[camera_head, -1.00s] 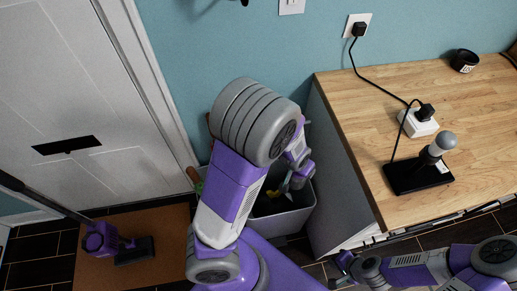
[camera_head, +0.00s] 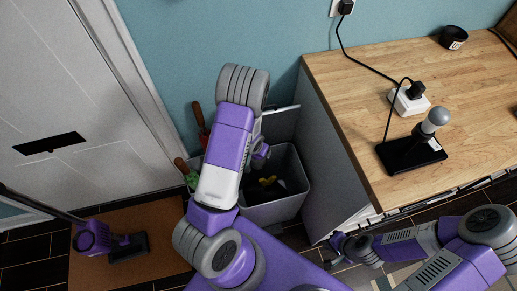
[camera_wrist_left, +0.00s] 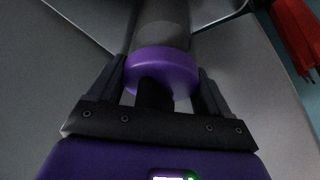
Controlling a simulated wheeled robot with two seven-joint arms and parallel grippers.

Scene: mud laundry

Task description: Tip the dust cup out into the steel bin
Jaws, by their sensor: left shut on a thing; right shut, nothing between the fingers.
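The dust cup (camera_wrist_left: 162,68), a dark grey cylinder with a purple ring, is in the left wrist view between the fingers of my left gripper (camera_wrist_left: 157,95), which is shut on it. In the head view my left arm hides most of that gripper and the cup; a purple part of the gripper (camera_head: 261,154) shows over the bin's back edge. The grey steel bin (camera_head: 277,210) stands open between the door side and the counter, with dark contents and something yellow inside. My right gripper (camera_head: 337,246) is shut and empty, low by the counter's front corner.
The wooden counter (camera_head: 350,85) at right holds a black stand (camera_head: 411,155), a white socket block (camera_head: 408,103) and a black pot (camera_head: 453,38). A purple stick vacuum (camera_head: 93,238) stands on the brown mat (camera_head: 150,222).

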